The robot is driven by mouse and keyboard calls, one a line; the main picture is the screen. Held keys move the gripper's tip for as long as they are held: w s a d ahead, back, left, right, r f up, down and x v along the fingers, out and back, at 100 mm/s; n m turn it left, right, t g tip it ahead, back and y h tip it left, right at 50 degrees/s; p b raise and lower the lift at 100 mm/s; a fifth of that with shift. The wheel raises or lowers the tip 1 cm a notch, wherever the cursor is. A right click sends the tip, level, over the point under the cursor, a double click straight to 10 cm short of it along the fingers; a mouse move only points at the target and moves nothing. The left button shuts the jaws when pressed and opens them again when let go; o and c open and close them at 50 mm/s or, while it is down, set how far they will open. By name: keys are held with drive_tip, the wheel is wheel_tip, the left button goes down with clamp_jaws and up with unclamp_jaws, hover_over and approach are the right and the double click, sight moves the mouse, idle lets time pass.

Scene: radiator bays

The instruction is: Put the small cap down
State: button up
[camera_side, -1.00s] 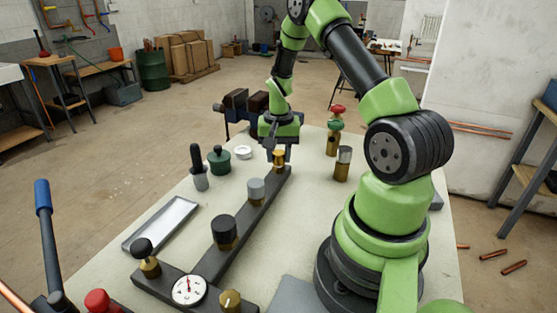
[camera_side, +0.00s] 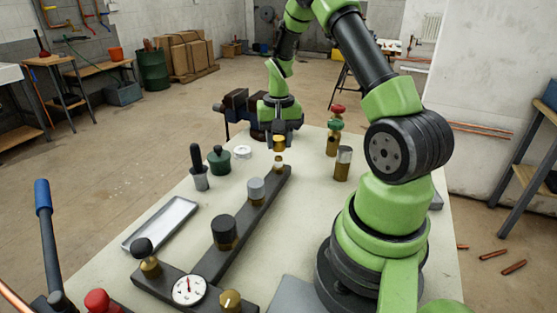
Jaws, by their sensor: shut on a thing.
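The small cap (camera_side: 279,142) is a brass-coloured piece. My gripper (camera_side: 279,138) is shut on it and holds it up near the far end of the dark manifold bar (camera_side: 203,268). A pale narrow stub (camera_side: 278,160) with a brass base stands bare at that end of the bar. The cap shows just above the stub in the picture, with a small gap between them. I cannot tell the exact depth between them.
A grey cap (camera_side: 256,190) and a black cap (camera_side: 224,232) stand along the bar. A dial gauge (camera_side: 189,290) sits in front. An empty metal tray (camera_side: 160,224) lies left. A green-topped pot (camera_side: 219,160), white ring (camera_side: 243,152), and brass valves (camera_side: 343,163) stand nearby.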

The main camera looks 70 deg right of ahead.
drive_tip(key=shift+r, duration=0.5)
drive_tip(key=w+a+r+n, duration=0.1)
drive_tip(key=a+r+n, duration=0.1)
drive_tip(key=a+n, duration=0.35)
drive_tip(key=w+a+r+n, duration=0.1)
drive_tip(key=a+r+n, duration=0.15)
drive_tip(key=a, duration=0.65)
drive_tip(key=a+r+n, duration=0.3)
drive_tip(key=a+n, duration=0.1)
drive_tip(key=a, duration=0.3)
drive_tip(key=w+d+f+n, duration=0.1)
drive_tip(key=w+f+n, duration=0.2)
drive_tip(key=w, duration=0.4)
drive_tip(key=w+d+f+n, duration=0.1)
drive_tip(key=w+f+n, duration=0.2)
drive_tip(key=w, duration=0.4)
wheel_tip(320, 180, down, 10)
drive_tip(key=shift+w+a+r, duration=0.1)
drive_tip(key=shift+w, duration=0.05)
